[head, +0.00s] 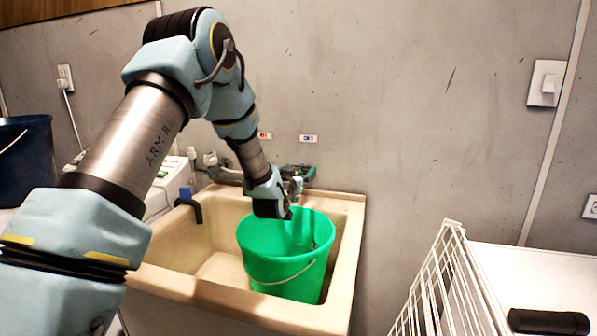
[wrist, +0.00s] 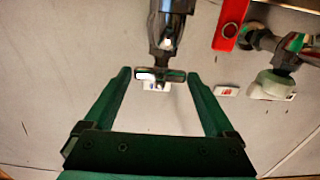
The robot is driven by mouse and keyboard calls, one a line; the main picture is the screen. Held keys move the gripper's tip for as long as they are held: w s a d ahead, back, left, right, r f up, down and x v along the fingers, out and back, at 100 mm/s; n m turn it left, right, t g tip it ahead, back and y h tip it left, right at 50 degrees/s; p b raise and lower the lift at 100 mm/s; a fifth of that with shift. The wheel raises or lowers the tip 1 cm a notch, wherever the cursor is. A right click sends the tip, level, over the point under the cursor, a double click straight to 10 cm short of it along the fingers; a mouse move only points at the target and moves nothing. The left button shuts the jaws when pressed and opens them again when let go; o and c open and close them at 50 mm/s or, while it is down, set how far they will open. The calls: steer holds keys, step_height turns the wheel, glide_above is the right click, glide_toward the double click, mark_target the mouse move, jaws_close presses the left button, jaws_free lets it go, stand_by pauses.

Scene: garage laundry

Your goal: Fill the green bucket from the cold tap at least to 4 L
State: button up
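The green bucket (head: 285,260) stands upright in the right part of the beige sink (head: 345,270). I see no water stream, and the bucket's bottom inside is hidden. My gripper (head: 296,178) is above the bucket's back rim, close to the wall. In the wrist view my gripper (wrist: 159,76) is open, with its two green fingers on either side of a dark tap's crossbar handle (wrist: 175,76). I cannot tell whether they touch it. A blue-marked label (head: 309,139) is on the wall above this tap; a red-marked label (head: 265,135) is to its left.
Another tap (wrist: 275,80) and a red tag (wrist: 230,22) are at the right of the wrist view. A dark blue hooked spout or hose (head: 192,206) is at the sink's left edge. A dark bucket (head: 28,165) stands far left. A white wire rack (head: 440,285) is at right.

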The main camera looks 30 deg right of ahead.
steer(key=c, duration=0.9)
steer(key=shift+c, duration=0.2)
steer(key=shift+s+d+f+b, duration=0.1)
steer(key=shift+b, duration=0.35)
steer(key=shift+s+d+f+n+t+y+b, duration=0.1)
steer(key=shift+n+t+y+b, duration=0.4)
steer(key=shift+y+b, duration=0.1)
steer(key=shift+s+d+f+n+t+y+b, duration=0.1)
steer(key=shift+n+t+y+b, duration=0.3)
steer(key=shift+n+y+b, duration=0.15)
steer(key=shift+d+r+n+t+y+b, duration=0.1)
steer(key=shift+d+n+t+y+b, duration=0.1)
steer(key=shift+n+t+y+b, duration=0.75)
steer(key=n+y, duration=0.1)
steer(key=y, duration=0.1)
steer(key=n+y, duration=0.1)
steer(key=y, duration=0.1)
steer(key=shift+s+d+r+t, duration=0.1)
steer(key=shift+d+r+t, duration=0.1)
steer(key=shift+t, duration=0.15)
steer(key=shift+d+n+y+p, duration=0.15)
steer(key=shift+n+y+p, duration=0.25)
steer(key=shift+n+y, duration=1.25)
steer(key=shift+y, duration=0.65)
